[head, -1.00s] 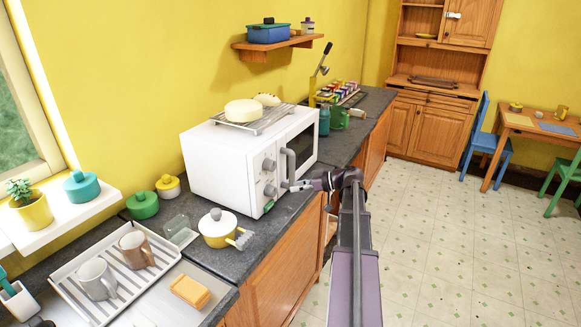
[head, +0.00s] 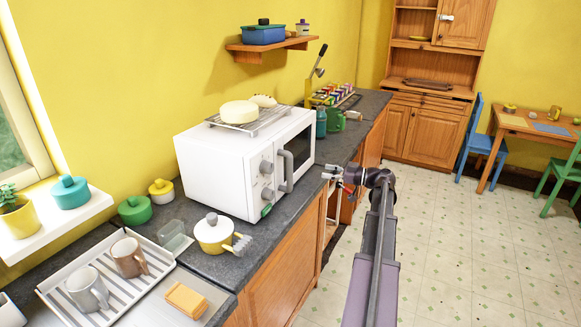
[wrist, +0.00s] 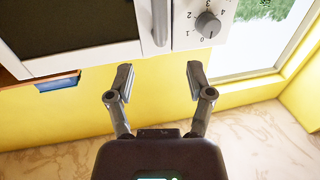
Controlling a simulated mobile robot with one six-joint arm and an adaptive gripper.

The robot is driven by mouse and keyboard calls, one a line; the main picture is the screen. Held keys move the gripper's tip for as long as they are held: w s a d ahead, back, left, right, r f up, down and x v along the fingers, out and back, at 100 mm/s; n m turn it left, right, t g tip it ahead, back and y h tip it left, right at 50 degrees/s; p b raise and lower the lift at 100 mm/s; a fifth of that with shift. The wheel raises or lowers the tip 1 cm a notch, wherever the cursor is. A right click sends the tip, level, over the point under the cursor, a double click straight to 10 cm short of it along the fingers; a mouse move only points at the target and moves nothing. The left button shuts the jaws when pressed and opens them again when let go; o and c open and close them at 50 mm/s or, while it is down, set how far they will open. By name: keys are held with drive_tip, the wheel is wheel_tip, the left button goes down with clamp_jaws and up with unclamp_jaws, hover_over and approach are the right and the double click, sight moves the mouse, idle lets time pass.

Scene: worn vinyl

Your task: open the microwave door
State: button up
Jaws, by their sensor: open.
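The white microwave (head: 215,173) stands on the dark counter with its door (head: 301,149) shut. Its grey upright handle (head: 286,172) is on the front, between the door window and the knobs (head: 267,180). My gripper (head: 331,174) is in front of the microwave, to the right of the handle and apart from it. In the wrist view my gripper (wrist: 160,80) is open with nothing between its fingers. The lower end of the handle (wrist: 161,22) shows above the gap between the fingertips, with a knob (wrist: 207,23) to its right.
A wire rack (head: 252,122) with a round cheese-like item (head: 240,112) sits on the microwave. A yellow pot (head: 214,234) stands on the counter near its left front. A green mug (head: 336,120) stands beyond it. The floor (head: 450,240) to the right is clear.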

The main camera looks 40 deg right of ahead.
drive_tip(key=x, duration=1.3)
drive_tip(key=shift+w+a, duration=0.25)
clamp_jaws()
drive_tip(key=shift+a, duration=0.1)
